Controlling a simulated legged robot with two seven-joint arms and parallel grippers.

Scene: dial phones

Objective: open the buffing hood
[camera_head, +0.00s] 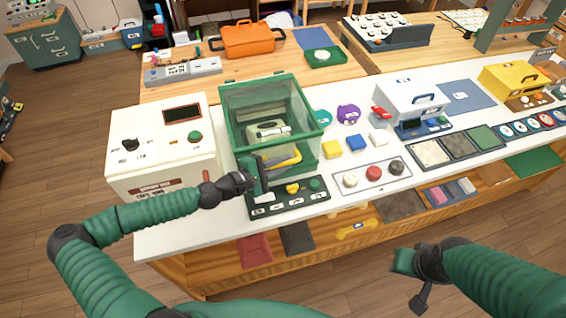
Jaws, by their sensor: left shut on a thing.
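The buffing hood (236,104) is a clear box with a green frame, standing on the white counter at left of centre. Its lid looks down. A yellow bar handle (289,160) runs along its front, above a dark green panel (300,204) with a yellow knob and small buttons. My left gripper (262,168) is at the left end of the handle and is shut on it; the exact contact is partly hidden by the fingers. My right gripper (408,276) hangs in front of the counter, away from the hood; its fingers are not clear.
A white box with a red lever (160,150) stands close left of the hood. An orange case (248,40) stands behind. A shelf runs below the counter.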

